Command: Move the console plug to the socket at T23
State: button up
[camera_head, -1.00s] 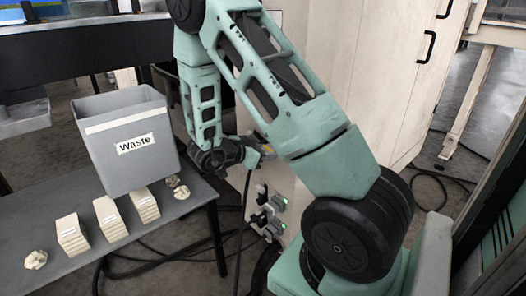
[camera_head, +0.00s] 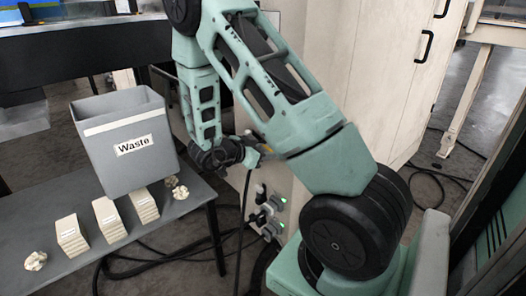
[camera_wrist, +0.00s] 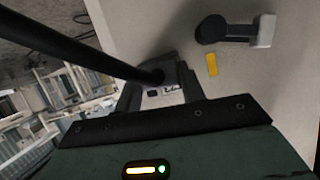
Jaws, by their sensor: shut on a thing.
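My gripper (camera_head: 262,148) is beside the upper part of the beige cabinet face, partly hidden by my arm. In the wrist view my gripper (camera_wrist: 162,92) is shut on a dark plug (camera_wrist: 168,76). A thick black cable (camera_wrist: 85,52) runs from the plug to the upper left. The cable (camera_head: 243,205) also hangs down below my gripper in the head view. Lower on the cabinet are dark plugs or handles in light sockets (camera_head: 277,201) with green lights. The wrist view shows a dark knob-like part on a white block (camera_wrist: 264,30). I cannot read T23 anywhere.
A yellow label (camera_wrist: 212,65) is on the panel close to the held plug. A grey Waste bin (camera_head: 125,165) stands on a table (camera_head: 180,215) with several stacks and crumpled pieces. Black cables lie on the floor beside the cabinet.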

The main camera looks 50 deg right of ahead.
jog(key=shift+d+p, duration=0.2)
jog(key=shift+p, duration=0.15)
jog(key=o, duration=1.3)
jog(key=shift+c, duration=0.2)
jog(key=p+v, duration=0.4)
jog(key=v, duration=1.3)
jog(key=shift+a, duration=0.2)
